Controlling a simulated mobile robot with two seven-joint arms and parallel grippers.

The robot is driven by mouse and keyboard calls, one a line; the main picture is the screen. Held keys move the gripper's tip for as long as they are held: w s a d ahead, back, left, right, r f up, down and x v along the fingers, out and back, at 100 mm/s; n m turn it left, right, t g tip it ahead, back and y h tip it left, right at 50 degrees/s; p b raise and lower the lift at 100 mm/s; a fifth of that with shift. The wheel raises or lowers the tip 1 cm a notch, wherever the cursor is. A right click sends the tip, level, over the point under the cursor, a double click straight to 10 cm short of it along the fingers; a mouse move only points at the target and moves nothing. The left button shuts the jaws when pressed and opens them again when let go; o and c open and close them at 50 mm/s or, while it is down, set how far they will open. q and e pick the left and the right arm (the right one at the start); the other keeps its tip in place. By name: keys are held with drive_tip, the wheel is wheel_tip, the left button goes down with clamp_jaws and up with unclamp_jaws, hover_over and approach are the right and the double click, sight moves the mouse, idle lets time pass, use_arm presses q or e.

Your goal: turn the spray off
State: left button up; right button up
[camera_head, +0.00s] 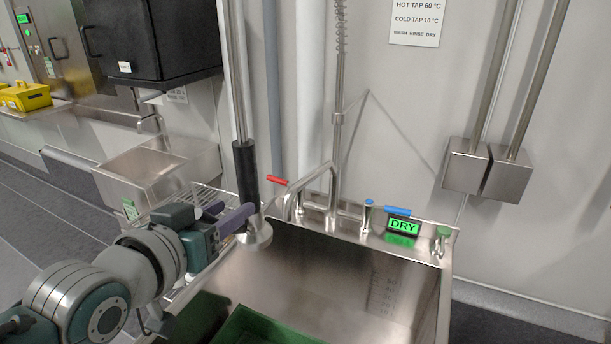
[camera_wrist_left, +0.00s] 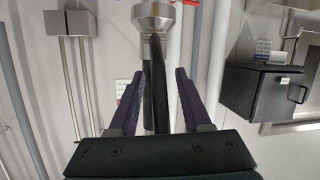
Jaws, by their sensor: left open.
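The spray hangs over the sink with a black grip (camera_head: 245,170) and a metal head (camera_head: 256,235) at its lower end. I see no water coming from it. In the left wrist view the metal head (camera_wrist_left: 153,16) is at the top, and the black grip (camera_wrist_left: 160,75) runs down between my fingers. My left gripper (camera_head: 236,213) is at the spray, just above its head. Its purple fingers (camera_wrist_left: 155,78) are open, one on each side of the grip, with gaps visible. The spray's lever is hard to make out. My right gripper is not in view.
The steel sink (camera_head: 340,275) holds a green crate (camera_head: 265,330). On its back edge are a red tap handle (camera_head: 277,181), a blue tap handle (camera_head: 397,211), a green knob (camera_head: 443,231) and a display (camera_head: 403,226) reading DRY. A small basin (camera_head: 155,170) stands at left.

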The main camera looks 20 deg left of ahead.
use_arm(q)
drive_tip(key=v, duration=1)
